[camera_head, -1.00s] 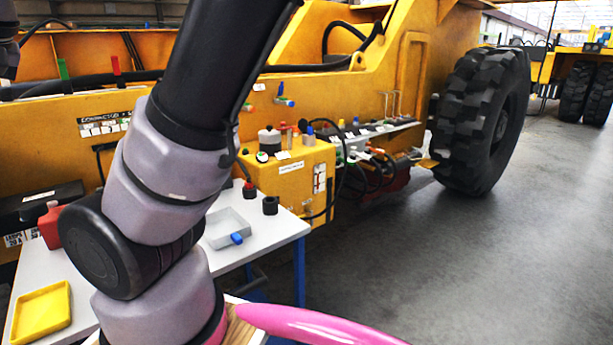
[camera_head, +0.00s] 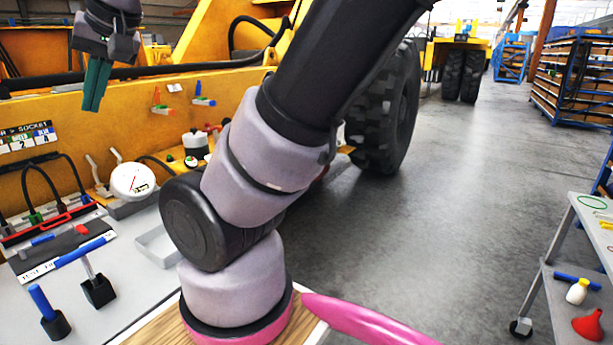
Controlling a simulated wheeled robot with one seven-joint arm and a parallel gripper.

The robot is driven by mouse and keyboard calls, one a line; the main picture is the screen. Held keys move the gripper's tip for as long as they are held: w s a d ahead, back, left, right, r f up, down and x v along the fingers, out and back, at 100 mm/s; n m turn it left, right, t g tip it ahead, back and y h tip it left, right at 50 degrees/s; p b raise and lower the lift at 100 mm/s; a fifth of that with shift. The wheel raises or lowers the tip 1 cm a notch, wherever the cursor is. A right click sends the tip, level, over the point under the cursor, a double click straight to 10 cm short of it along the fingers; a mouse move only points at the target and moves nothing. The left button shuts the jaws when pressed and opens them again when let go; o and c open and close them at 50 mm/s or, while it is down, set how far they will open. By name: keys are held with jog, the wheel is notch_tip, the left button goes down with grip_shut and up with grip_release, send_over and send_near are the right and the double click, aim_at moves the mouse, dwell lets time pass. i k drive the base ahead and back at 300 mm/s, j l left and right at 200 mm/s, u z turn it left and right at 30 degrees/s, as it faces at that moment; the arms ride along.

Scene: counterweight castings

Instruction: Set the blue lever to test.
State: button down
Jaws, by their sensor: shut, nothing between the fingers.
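A small blue lever (camera_head: 203,101) sits on the yellow machine side, right of an orange-red lever (camera_head: 161,103). It points up, with a blue base part stretching right. Its setting marks are too small to read. My gripper (camera_head: 96,88) is at the upper left, with teal fingers pointing down, shut and empty. In the picture it is left of the blue lever and apart from it.
A grey cart (camera_head: 553,265) stands right. The middle floor is clear.

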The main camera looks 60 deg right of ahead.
aim_at(35, 242)
jog(key=k+j+z, duration=0.15)
jog(key=z, duration=0.3)
jog(key=k+z, duration=0.25)
jog(key=z, duration=0.2)
jog(key=i, duration=0.4)
jog(key=k, duration=0.5)
